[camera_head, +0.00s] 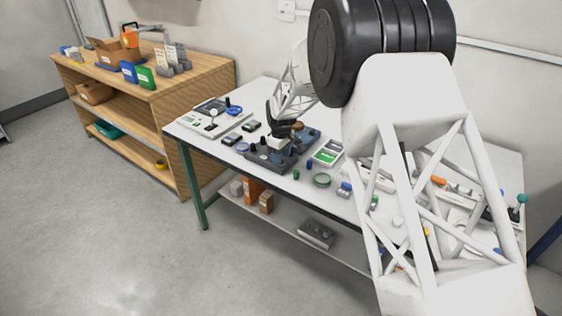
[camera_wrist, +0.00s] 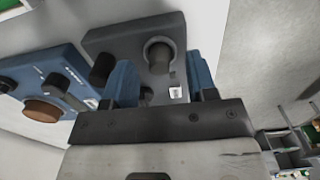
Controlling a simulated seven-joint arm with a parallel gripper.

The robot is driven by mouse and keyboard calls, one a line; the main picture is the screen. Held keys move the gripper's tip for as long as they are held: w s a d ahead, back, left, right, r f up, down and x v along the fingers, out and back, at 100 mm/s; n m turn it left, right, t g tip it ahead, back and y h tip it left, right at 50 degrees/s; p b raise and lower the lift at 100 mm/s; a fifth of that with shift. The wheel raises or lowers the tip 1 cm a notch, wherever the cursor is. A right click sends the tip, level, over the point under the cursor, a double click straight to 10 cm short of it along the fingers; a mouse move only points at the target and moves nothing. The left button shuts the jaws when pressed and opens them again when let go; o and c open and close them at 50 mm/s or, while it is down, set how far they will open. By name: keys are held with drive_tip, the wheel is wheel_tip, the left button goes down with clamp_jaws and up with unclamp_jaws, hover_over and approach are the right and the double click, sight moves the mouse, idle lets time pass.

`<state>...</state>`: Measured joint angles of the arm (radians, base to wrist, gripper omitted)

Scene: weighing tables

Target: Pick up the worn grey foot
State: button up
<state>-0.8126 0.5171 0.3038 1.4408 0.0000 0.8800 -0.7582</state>
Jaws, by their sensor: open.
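A dark grey block-shaped device (camera_head: 262,160) stands on the table in the head view; it also shows in the wrist view (camera_wrist: 112,38). A round grey piece (camera_wrist: 158,52) stands up from its face and looks like the worn grey foot, but I cannot be sure. My gripper (camera_wrist: 162,80) is open, its two blue fingertips apart, with the lower part of the grey piece between them in the picture. I cannot tell whether they touch it. A black knob (camera_wrist: 102,69) is just left of the left finger. In the head view my gripper (camera_head: 281,138) is over the device.
A blue device (camera_wrist: 44,65) with a brown knob (camera_wrist: 42,110) stands close on the left. A wooden shelf (camera_head: 205,75) with boxes stands at the left.

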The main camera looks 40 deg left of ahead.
drive_tip(key=shift+f, duration=0.65)
drive_tip(key=shift+c, duration=0.4)
clamp_jaws()
drive_tip(key=shift+r, duration=0.15)
drive_tip(key=shift+r, duration=0.8)
drive_tip(key=shift+s+d+r, duration=0.1)
drive_tip(key=shift+r, duration=0.85)
drive_tip(key=s+d+r, duration=0.1)
drive_tip(key=s+d, duration=1)
drive_tip(key=shift+r, duration=0.15)
